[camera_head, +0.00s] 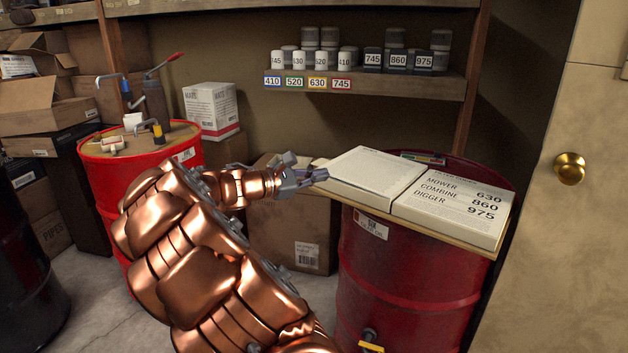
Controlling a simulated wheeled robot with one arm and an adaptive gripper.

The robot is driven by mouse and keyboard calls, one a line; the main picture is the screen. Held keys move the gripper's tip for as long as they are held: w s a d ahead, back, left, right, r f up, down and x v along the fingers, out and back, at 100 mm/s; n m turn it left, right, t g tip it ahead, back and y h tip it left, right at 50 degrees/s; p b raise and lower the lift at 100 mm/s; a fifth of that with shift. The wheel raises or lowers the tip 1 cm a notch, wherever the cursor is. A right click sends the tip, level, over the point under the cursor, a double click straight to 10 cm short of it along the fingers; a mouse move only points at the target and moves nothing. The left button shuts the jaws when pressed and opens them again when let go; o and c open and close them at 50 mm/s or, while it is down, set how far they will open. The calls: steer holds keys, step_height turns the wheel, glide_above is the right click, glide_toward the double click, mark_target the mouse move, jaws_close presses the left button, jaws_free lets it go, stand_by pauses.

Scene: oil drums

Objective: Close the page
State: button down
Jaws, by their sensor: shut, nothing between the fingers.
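An open book (372,174) with thick white page blocks lies on a board on top of a red drum. Its right page (455,203) reads MOWER 630, COMBINE 860 and DIGGER 975. The left page (365,172) shows faint small print that I cannot read. My gripper (322,176) is shut and empty at the left edge of the book, its fingertips close to the left page's edge. I cannot tell whether they touch it. My copper-coloured arm reaches in from the bottom middle.
The red drum (395,275) carries the board (425,228). Another red drum (110,190) with pumps stands left. Behind are a shelf (400,88) of numbered canisters and cardboard boxes (300,235). A door with a brass knob (569,168) is at right.

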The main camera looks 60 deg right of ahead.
steer(key=w+d+f+n+t+h+b, duration=0.3)
steer(key=w+d+f+n, duration=0.25)
steer(key=w, duration=0.25)
steer(key=w+d+f+n+t+h+b, duration=0.25)
steer(key=w+d+f+n, duration=0.25)
steer(key=w+f, duration=0.25)
steer(key=r+x, duration=0.1)
steer(key=x, duration=0.8)
steer(key=shift+d, duration=0.2)
steer(key=shift+s+r, duration=0.1)
steer(key=shift+r, duration=0.1)
